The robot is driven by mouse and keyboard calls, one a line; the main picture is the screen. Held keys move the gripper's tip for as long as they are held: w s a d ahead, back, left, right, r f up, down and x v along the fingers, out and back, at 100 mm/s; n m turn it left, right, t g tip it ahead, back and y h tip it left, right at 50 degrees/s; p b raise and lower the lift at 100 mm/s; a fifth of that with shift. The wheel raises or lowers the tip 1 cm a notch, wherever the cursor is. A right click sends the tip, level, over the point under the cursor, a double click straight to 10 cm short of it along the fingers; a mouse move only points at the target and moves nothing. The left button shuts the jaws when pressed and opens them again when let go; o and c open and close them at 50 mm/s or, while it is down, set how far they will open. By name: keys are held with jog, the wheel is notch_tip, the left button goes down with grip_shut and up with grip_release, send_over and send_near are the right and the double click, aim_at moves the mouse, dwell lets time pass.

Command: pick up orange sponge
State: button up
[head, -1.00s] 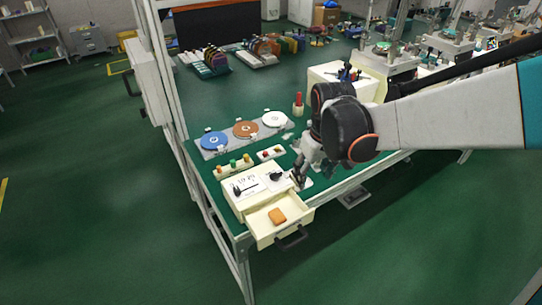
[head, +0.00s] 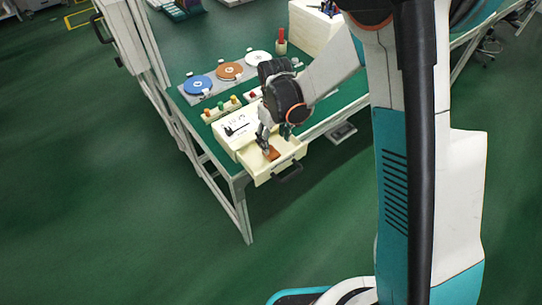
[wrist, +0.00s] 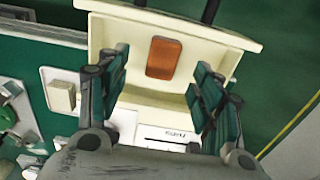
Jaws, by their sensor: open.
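The orange sponge (head: 272,153) lies flat in an open cream drawer (head: 291,157) at the front of the green workbench. In the wrist view the sponge (wrist: 164,57) is a rounded orange-brown block on the drawer's floor, fully visible. My gripper (head: 268,147) is over the drawer, close to the sponge, and hides part of it in the head view. In the wrist view my gripper (wrist: 163,88) is open, with one finger on each side and nothing between the pads. The sponge appears beyond the fingertips, roughly centred between them.
The drawer's front panel and dark handle (head: 291,173) jut out past the bench edge. Behind the drawer are a white box top (head: 233,127), a strip with coloured knobs (head: 220,108) and blue, brown and white discs (head: 229,71). A white block (head: 315,30) stands farther back.

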aim_at(271, 152)
jog(key=f, duration=0.2)
jog(key=f+b, duration=0.1)
jog(key=f, duration=0.1)
jog(key=f+b, duration=0.1)
jog(key=f, duration=0.1)
jog(key=shift+w+a+f, duration=0.2)
jog(key=shift+a+f, duration=0.05)
jog(key=shift+a, duration=0.15)
jog(key=shift+r, duration=0.1)
jog(key=c, duration=0.9)
jog(key=shift+c, duration=0.2)
notch_tip(271, 152, up, 20)
jog(key=p, duration=0.5)
jog(key=shift+p, duration=0.35)
